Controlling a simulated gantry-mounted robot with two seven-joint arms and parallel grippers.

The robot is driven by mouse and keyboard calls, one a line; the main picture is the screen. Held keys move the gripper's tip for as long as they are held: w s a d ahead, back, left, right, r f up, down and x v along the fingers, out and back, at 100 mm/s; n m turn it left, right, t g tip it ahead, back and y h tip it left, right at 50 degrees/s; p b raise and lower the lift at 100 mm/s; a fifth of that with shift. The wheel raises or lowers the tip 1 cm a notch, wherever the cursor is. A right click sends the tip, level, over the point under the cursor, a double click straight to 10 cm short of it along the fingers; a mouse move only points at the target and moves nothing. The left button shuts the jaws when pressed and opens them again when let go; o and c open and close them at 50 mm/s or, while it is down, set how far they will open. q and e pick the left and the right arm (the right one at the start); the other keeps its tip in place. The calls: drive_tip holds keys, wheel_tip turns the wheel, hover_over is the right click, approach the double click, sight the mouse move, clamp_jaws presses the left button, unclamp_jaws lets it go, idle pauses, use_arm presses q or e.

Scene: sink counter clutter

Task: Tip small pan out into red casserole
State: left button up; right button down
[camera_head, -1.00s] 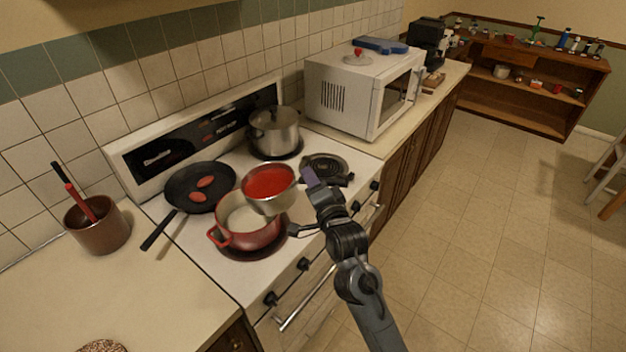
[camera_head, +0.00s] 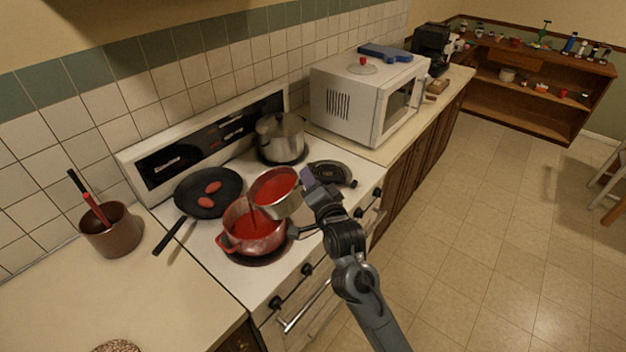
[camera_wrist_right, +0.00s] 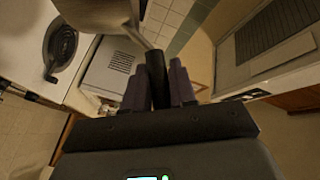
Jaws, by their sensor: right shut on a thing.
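The small pan (camera_head: 276,190) is a metal saucepan holding red sauce, tilted over the red casserole. A thin stream of sauce falls from its left rim. The red casserole (camera_head: 262,243) sits on the front left burner with red sauce in it. My right gripper (camera_head: 308,182) is to the right of the pan. In the right wrist view my gripper (camera_wrist_right: 159,88) is shut on the pan's dark handle, and the pan's metal body (camera_wrist_right: 95,14) shows at the top. My left gripper is not in view.
A black frying pan (camera_head: 208,190) with two red pieces is on the back left burner. A steel pot (camera_head: 279,138) stands behind. A white microwave (camera_head: 362,100) is on the counter at right. A brown crock (camera_head: 112,232) with utensils stands at left.

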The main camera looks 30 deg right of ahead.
drive_tip(key=shift+w+a+r+n+p, duration=0.15)
drive_tip(key=shift+a+r+n+p, duration=0.15)
drive_tip(key=shift+r+p, duration=0.3)
drive_tip(key=shift+w+a+r+n+p, duration=0.2)
drive_tip(key=shift+r+n+p, duration=0.1)
drive_tip(key=shift+r+p, duration=0.3)
drive_tip(key=w+a+r+n+g+h+p, duration=0.1)
drive_tip(key=w+a+r+n+p, duration=0.1)
drive_tip(key=w+a+n+p, duration=0.2)
drive_tip(key=w+a+r+n+g+h+p, duration=0.1)
drive_tip(key=a+n+p, duration=0.4)
drive_tip(key=a+p, duration=0.5)
drive_tip(key=shift+w+a+r+n+g+p, duration=0.35)
drive_tip(key=shift+w+r+g+p, duration=0.2)
drive_tip(key=shift+w+p, duration=0.6)
idle(1.1)
drive_tip(key=shift+w, duration=0.2)
